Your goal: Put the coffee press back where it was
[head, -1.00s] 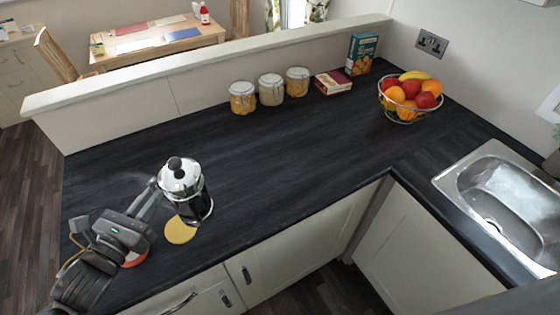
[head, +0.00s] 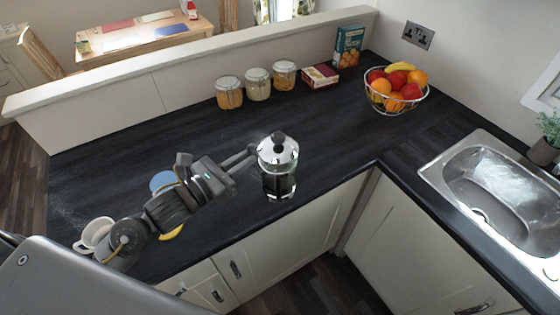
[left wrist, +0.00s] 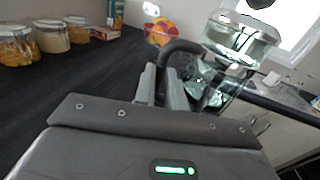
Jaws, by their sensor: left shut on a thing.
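The coffee press (head: 278,168), glass with a chrome lid and black knob, is upright near the counter's front edge. My left gripper (head: 248,158) reaches it from the left and is shut on its handle. The left wrist view shows the press (left wrist: 238,45) beyond the fingers (left wrist: 165,88), with the dark handle between them. I cannot tell whether its base touches the counter. A yellow round coaster (head: 172,233) lies left of the press, mostly hidden by my arm. A blue round coaster (head: 162,180) lies behind the arm. My right gripper is not in view.
A white mug (head: 95,232) stands at the left near my arm. Several filled jars (head: 257,85), a small box (head: 320,75), a carton (head: 347,45) and a fruit bowl (head: 397,90) line the back. The sink (head: 480,180) is at right. The middle counter (head: 330,125) is clear.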

